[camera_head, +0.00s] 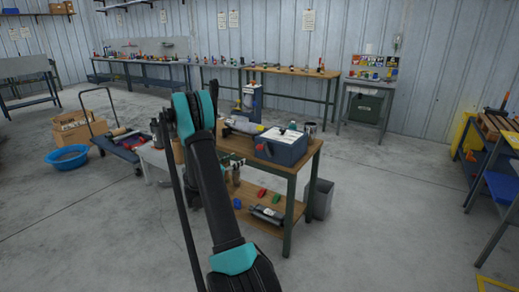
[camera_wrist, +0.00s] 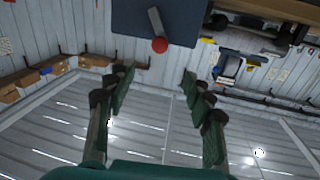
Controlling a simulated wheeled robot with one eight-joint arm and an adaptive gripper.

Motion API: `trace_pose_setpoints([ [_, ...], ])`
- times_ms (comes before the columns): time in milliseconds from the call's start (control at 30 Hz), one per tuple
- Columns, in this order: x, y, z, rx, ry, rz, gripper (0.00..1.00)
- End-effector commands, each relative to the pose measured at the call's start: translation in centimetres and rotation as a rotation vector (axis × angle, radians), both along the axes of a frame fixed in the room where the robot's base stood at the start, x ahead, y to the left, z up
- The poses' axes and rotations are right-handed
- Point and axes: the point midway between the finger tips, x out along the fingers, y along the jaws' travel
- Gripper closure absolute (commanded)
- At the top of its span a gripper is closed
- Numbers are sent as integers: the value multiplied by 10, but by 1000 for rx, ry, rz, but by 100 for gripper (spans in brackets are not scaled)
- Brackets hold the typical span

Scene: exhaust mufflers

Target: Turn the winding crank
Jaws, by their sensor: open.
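In the wrist view, a winding crank shows as a short grey arm (camera_wrist: 155,20) with a round red knob (camera_wrist: 160,45) at its end. It is set against a dark blue-grey panel (camera_wrist: 118,22) at the top of the picture. My gripper (camera_wrist: 158,82) is open and empty. Its two green-padded fingers are wide apart, with the knob beyond them and roughly midway between, not touching.
The wrist view is upside down, with the roof at the bottom. A lower shelf (camera_head: 248,222) holds red and green items. A grey bin (camera_head: 319,200) stands beside the bench. A cart (camera_head: 118,143) and blue basin (camera_head: 67,156) are left. Floor at front right is clear.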

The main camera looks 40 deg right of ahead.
Motion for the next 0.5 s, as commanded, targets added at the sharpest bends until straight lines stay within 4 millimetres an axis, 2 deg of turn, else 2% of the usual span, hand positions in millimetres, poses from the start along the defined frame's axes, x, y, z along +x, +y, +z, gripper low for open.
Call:
trace_pose_setpoints([
  [167, 2, -9, 0, 1, -22, -5, 48],
  [500, 16, -70, 0, 2, -21, -6, 48],
])
